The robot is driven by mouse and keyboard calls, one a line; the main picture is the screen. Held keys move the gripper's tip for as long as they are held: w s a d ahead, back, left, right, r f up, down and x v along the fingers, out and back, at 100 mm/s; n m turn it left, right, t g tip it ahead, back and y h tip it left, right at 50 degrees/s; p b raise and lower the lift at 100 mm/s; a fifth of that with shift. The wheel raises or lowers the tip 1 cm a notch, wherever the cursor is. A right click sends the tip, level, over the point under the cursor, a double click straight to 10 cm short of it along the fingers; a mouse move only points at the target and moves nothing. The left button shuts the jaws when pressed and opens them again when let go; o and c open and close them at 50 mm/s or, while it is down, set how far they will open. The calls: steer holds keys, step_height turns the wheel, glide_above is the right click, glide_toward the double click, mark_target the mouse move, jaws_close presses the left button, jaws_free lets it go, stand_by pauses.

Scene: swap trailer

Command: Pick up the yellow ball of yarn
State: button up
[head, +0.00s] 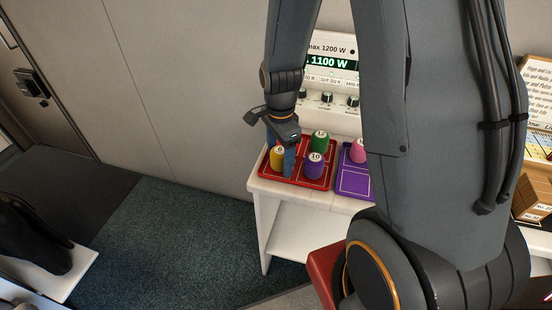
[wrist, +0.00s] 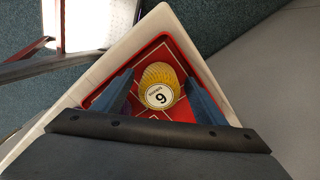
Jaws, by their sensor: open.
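The yellow ball of yarn (head: 277,158) sits on a red tray (head: 301,179) at the left end of a white table. It has a white round label that reads 9 or 6 in the wrist view (wrist: 160,85). My gripper (head: 281,165) points down over the tray. In the wrist view its two blue fingers (wrist: 160,100) are open, one on each side of the yellow yarn, with gaps between. The fingers hide part of the yarn in the head view.
A purple yarn (head: 314,166) and a green yarn (head: 319,141) stand close by on the red tray. A purple tray (head: 354,184) with a pink yarn (head: 358,151) is to the right. A white device with a display (head: 328,63) stands behind. My arm hides much of the table.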

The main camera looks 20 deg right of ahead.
steer(key=c, duration=1.1)
